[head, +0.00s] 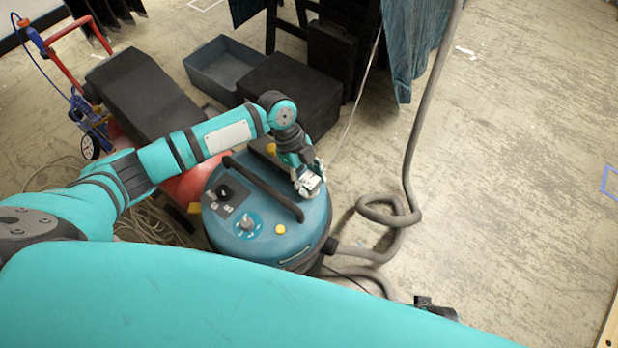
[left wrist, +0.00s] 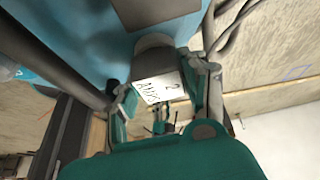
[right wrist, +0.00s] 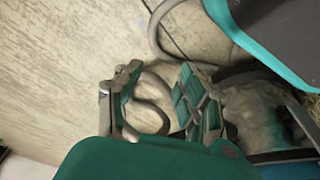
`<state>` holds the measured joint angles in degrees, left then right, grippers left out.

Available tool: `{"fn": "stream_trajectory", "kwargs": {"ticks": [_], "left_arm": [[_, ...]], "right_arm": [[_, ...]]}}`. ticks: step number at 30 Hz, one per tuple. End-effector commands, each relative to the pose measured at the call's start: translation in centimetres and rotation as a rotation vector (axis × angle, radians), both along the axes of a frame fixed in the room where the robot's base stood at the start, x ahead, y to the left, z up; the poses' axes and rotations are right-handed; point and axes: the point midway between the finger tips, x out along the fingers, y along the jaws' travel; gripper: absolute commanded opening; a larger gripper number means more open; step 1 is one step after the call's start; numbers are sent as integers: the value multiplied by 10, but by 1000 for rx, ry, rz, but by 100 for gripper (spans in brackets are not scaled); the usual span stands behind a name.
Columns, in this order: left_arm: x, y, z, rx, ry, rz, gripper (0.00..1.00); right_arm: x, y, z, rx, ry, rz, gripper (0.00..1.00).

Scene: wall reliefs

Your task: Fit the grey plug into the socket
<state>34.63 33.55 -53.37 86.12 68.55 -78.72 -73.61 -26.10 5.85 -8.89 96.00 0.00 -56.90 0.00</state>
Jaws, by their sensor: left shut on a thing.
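The grey plug (left wrist: 153,52), with a white lettered face, sits between the fingers of my left gripper (left wrist: 165,95), which is shut on it. In the head view my left gripper (head: 309,182) is at the right edge of the top of a blue vacuum cleaner (head: 262,243). A dark grey panel (left wrist: 158,8) on the blue body lies just beyond the plug in the left wrist view. I cannot tell whether it holds the socket or whether the plug touches it. My right gripper (right wrist: 155,97) is open and empty above the floor.
A grey hose (head: 412,150) hangs and loops right of the vacuum cleaner. Black boxes (head: 293,85), a blue-grey bin (head: 225,65) and a hand truck (head: 75,70) stand behind.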

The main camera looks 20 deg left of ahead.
Motion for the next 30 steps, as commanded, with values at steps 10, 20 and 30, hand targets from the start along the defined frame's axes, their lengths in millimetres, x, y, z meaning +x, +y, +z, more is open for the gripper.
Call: {"fn": "stream_trajectory", "kwargs": {"ticks": [10,20,30], "left_arm": [[-1,0,-4,1,2,-1,54],[0,0,-4,0,1,0,70],[5,14,30,1,-4,0,70]], "right_arm": [[3,0,8,0,-5,-1,40],[2,0,8,0,-5,-1,40],[0,-1,5,-1,1,0,40]]}}
